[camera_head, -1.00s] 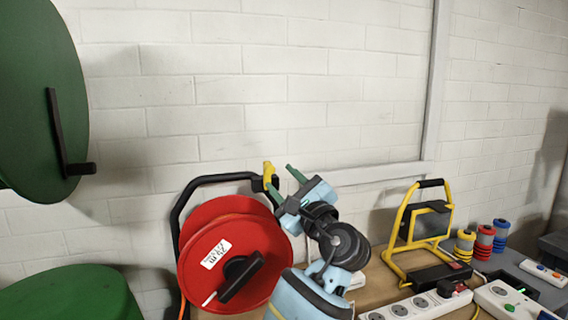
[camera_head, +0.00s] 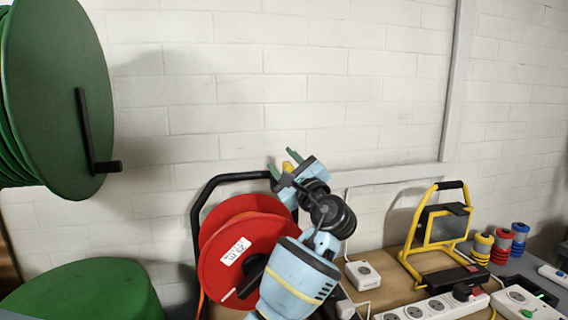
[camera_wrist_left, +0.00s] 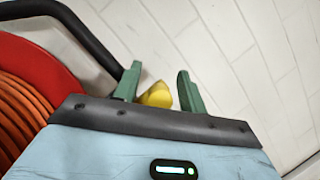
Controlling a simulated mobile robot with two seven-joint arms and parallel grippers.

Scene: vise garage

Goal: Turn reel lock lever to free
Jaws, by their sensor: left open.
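The yellow lock lever (camera_head: 288,167) is at the top right of the red cable reel's (camera_head: 225,258) black frame (camera_head: 207,189). My left gripper (camera_head: 284,159) is open at the lever. In the left wrist view the rounded yellow lever (camera_wrist_left: 157,95) shows between the green fingers of my left gripper (camera_wrist_left: 157,88), nearer the left finger; I cannot tell whether they touch. The lever's base is hidden behind the gripper body. My arm covers part of the reel's right side and its black crank handle (camera_head: 252,275). My right gripper is out of view.
A large green reel (camera_head: 50,90) with a black crank hangs at upper left, and another green drum (camera_head: 85,295) is below. A yellow work lamp (camera_head: 437,232), a white socket box (camera_head: 362,273) and power strips (camera_head: 435,306) lie to the right. A white brick wall is behind.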

